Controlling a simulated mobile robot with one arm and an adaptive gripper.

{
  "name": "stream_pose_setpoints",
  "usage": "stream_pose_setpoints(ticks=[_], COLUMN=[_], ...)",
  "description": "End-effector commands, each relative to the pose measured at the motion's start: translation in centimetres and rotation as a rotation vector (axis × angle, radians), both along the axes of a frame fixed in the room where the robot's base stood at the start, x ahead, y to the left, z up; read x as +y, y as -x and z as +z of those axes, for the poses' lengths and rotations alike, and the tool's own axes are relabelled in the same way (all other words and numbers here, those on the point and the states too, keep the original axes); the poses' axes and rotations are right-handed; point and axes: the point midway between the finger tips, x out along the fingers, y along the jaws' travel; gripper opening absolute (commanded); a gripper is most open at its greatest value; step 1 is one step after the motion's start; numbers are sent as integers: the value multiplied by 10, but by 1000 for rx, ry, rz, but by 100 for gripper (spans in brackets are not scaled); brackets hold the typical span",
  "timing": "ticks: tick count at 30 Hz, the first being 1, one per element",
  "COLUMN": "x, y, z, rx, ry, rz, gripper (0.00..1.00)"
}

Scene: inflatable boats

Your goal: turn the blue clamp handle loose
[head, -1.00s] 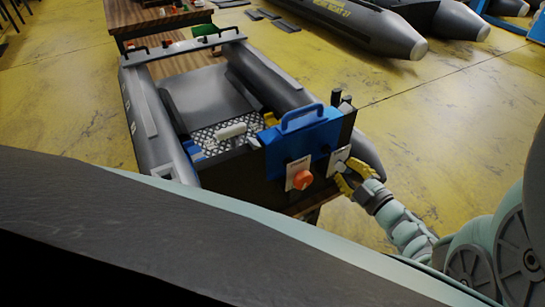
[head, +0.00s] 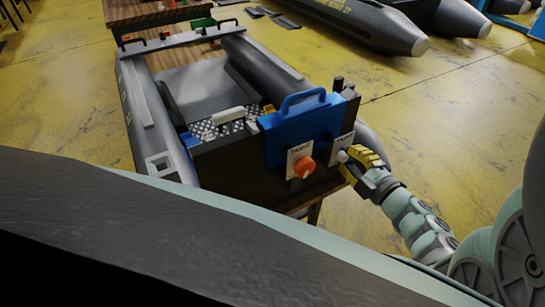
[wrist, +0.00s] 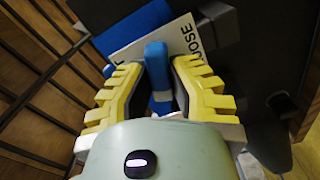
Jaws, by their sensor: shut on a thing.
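The blue clamp handle (wrist: 156,70) stands between the two yellow-and-black fingers of my gripper (wrist: 162,85) in the wrist view. The fingers are shut on it. Behind it is a white label plate (wrist: 178,42) with part of a word, "OOSE", showing. In the head view my gripper (head: 357,166) is at the right end of the boat's dark transom, beside a white plate (head: 341,149). The clamp handle is hidden or too small to make out there.
A blue panel with a carrying handle (head: 303,130) sits on the transom. An orange knob (head: 304,167) on a white plate is left of my gripper. The grey inflatable boat (head: 205,85) extends behind. Yellow floor (head: 450,130) is clear to the right.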

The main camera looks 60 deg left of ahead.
Motion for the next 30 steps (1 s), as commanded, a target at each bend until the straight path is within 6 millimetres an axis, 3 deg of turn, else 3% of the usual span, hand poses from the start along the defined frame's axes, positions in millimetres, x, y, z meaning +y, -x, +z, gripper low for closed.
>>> stream_pose_setpoints(ticks=[21, 30], x=[-1, -1], y=[-1, -1], z=[-6, -2], rx=[-345, -382], ry=[35, 37], rz=[-4, -2], gripper=[0, 0])
